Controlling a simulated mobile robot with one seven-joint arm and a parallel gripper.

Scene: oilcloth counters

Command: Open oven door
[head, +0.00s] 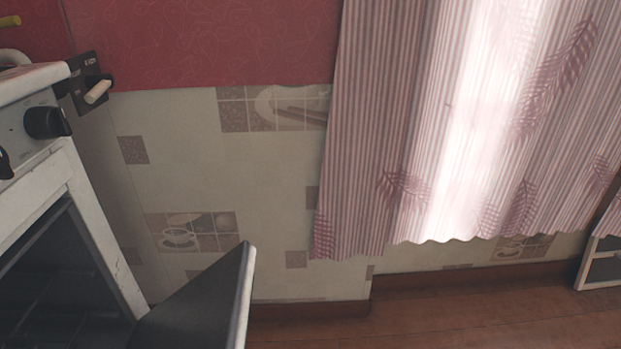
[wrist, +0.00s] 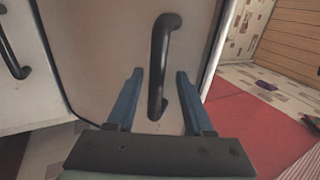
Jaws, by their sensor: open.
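The oven (head: 100,230) stands at the left of the head view, white and worn, with its dark cavity (head: 55,280) showing. Its door (head: 205,305) stands partly open at the bottom, dark inner face and pale edge visible. In the wrist view a pale door panel (wrist: 105,40) with a black bar handle (wrist: 158,65) is straight ahead; it looks like the door's outer face. My gripper (wrist: 159,77) is open, its blue fingers on either side of the handle's lower part, with gaps visible. My gripper is not seen in the head view.
Black knobs (head: 46,122) sit on the oven front. A striped curtain (head: 390,130) hangs before the tiled wall (head: 180,170). The wooden floor (head: 450,310) is clear.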

